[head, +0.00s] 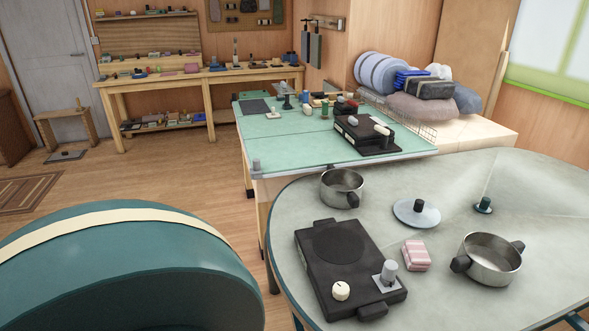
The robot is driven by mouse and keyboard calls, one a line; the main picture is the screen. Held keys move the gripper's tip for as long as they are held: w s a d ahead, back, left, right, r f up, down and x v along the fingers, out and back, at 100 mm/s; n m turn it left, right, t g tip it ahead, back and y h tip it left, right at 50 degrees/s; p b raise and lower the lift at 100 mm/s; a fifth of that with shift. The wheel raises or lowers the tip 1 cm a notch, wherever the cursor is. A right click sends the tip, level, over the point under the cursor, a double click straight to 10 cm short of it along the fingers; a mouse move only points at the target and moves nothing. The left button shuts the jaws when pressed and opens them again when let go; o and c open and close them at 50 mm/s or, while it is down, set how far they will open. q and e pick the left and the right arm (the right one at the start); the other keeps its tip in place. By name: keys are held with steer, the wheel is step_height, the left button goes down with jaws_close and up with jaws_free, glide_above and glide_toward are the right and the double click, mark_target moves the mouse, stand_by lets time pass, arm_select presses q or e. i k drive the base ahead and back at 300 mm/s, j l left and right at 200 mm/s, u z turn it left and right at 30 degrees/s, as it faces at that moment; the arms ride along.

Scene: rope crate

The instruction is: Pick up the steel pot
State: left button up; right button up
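Two steel pots with black handles stand on the grey rounded table (540,210). One pot (342,188) is at the table's far left edge, just behind a black hot plate (335,243). The other pot (490,259) is at the right, near the front. Both look upright, and the right one looks empty. A round lid with a dark knob (416,212) lies flat between them, apart from both. Neither of my grippers is in the head view.
A folded pink striped cloth (416,255) lies between hot plate and right pot. A small green-based knobbed object (483,205) sits behind the right pot. A green-topped workbench (290,150) adjoins behind. A large teal rounded piece (130,270) fills the lower left.

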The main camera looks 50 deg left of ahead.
mark_target(341, 188)
steer(key=u, duration=1.4)
steer(key=i+j+z, duration=0.15)
steer(key=j, duration=0.65)
steer(key=j+z, duration=0.15)
steer(key=j, duration=0.6)
steer(key=i+j+z, duration=0.1)
steer(key=j, duration=0.25)
steer(key=i+j+z, duration=0.15)
steer(key=j, duration=0.2)
steer(key=i+j+z, duration=0.1)
steer(key=j, duration=0.3)
steer(key=i+j+z, duration=0.35)
steer(key=i+j, duration=0.8)
steer(key=i, duration=0.3)
steer(key=z, duration=0.05)
